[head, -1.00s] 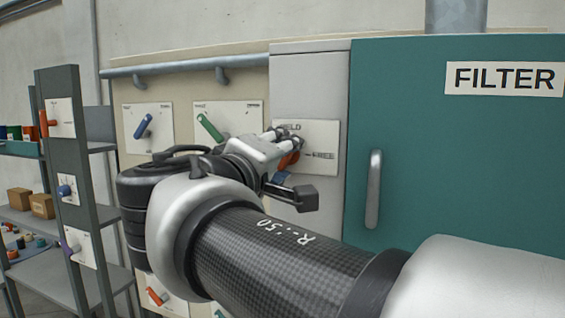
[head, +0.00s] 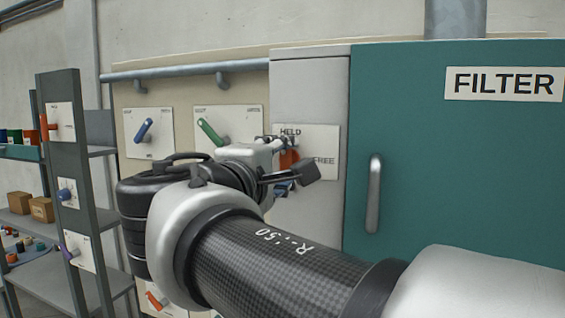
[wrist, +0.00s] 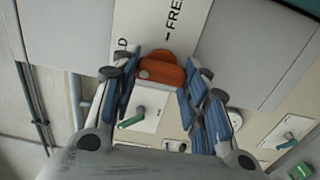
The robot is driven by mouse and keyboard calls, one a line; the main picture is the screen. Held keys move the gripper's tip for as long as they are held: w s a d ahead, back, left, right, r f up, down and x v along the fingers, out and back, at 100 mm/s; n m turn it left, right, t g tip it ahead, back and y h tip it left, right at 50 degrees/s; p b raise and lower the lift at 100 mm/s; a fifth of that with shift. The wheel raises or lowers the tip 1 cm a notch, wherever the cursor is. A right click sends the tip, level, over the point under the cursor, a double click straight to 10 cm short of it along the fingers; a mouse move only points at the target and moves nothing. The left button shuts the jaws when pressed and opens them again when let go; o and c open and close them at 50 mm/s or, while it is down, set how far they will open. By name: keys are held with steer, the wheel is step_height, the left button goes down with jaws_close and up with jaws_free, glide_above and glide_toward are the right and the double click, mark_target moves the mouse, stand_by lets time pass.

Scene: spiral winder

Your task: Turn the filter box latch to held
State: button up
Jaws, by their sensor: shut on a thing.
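The orange filter box latch (head: 289,158) is on a white plate (head: 324,140) marked HELD at the top and FREE at the right. My gripper (head: 282,165) is shut on the latch and partly hides it in the head view. In the wrist view the orange latch (wrist: 160,68) sits between the blue finger pads of my gripper (wrist: 163,85). The word FREE shows above it, and the end of HELD shows at its left. In the head view the latch's visible part looks close to upright; its exact pointing is hidden.
The teal FILTER cabinet (head: 460,200) with a vertical handle (head: 374,195) stands at the right. Plates with a blue lever (head: 144,130) and a green lever (head: 210,132) are at the left. A grey shelf rack (head: 66,180) stands farther left.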

steer(key=shift+c, duration=0.2)
steer(key=o, duration=1.1)
